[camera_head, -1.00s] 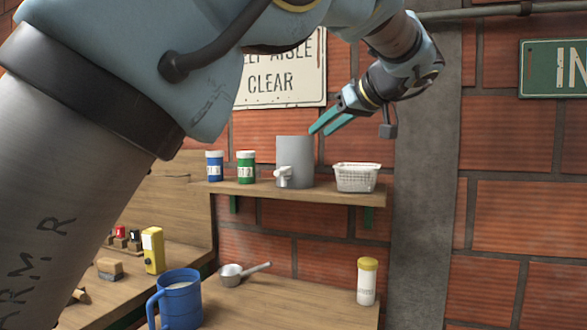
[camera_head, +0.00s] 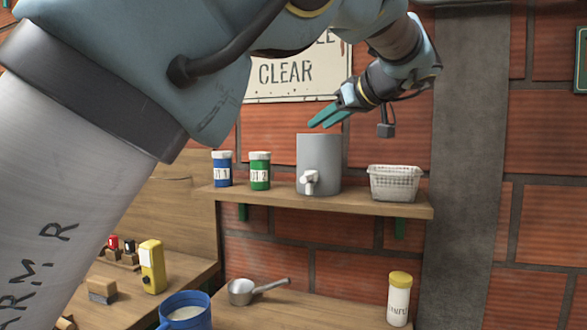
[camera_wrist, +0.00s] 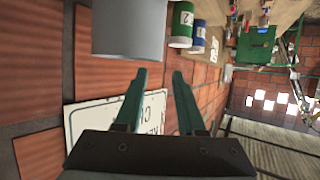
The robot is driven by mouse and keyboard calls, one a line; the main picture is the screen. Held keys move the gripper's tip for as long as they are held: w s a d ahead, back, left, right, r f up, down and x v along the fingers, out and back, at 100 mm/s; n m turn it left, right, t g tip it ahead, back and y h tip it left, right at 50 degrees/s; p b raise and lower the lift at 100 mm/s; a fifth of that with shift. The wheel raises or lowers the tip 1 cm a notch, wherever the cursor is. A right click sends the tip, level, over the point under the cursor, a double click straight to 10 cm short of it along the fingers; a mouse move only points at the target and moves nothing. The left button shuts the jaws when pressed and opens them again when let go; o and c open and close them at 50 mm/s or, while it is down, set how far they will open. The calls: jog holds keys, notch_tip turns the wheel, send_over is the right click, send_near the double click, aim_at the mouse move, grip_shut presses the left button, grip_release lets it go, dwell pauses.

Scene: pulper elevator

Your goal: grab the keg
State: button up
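The keg (camera_head: 319,165) is a grey cylinder with a white tap low on its front. It stands upright on the wooden wall shelf, between the green jar and the white basket. My gripper (camera_head: 318,120) has teal fingers and is just above the keg's top in the head view, pointing down and left. In the wrist view the keg (camera_wrist: 128,30) is at the top, ahead of the fingertips. The gripper (camera_wrist: 161,75) is open there, with a gap between its fingers and nothing in it.
A blue jar (camera_head: 222,169) and a green jar (camera_head: 260,171) stand left of the keg. A white basket (camera_head: 395,184) stands right. Below are a blue mug (camera_head: 187,312), a saucepan (camera_head: 242,292), a yellow-capped shaker (camera_head: 399,300) and a yellow box (camera_head: 152,268). A sign (camera_head: 290,75) hangs behind my arm.

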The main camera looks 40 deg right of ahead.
aim_at(322, 153)
jog(key=p+x, duration=0.2)
jog(key=x, duration=0.5)
jog(key=shift+w, duration=0.15)
jog(key=shift+c, duration=0.3)
grip_shut()
jog(key=shift+f, duration=0.1)
dwell(0.9)
